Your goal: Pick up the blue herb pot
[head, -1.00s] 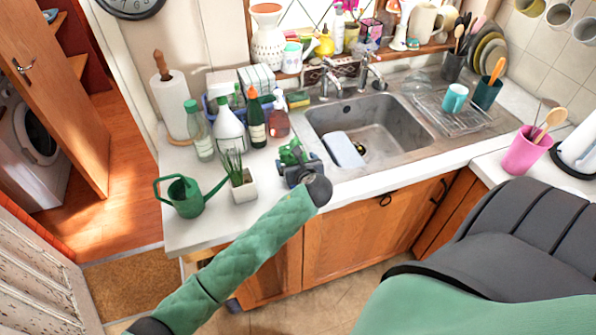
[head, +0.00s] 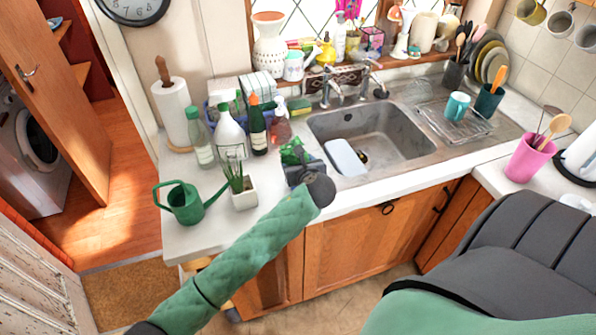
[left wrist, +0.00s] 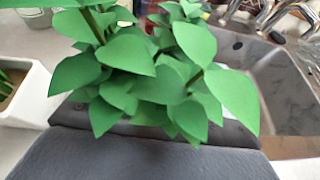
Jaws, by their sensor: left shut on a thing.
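The herb plant's green leaves (head: 293,152) show just beyond my left gripper (head: 300,170) in the head view, near the sink's left front corner. In the left wrist view the leaves (left wrist: 150,70) fill the middle, right in front of the dark gripper. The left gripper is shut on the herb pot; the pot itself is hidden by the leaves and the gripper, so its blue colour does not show. I cannot tell how far the pot is from the counter. My right gripper is not in view.
A white square pot with a spiky plant (head: 243,196) and a green watering can (head: 184,203) stand left of the gripper. Several bottles, one white (head: 230,135), stand behind it. The sink (head: 385,135) is to the right. The counter's front strip (head: 270,215) is clear.

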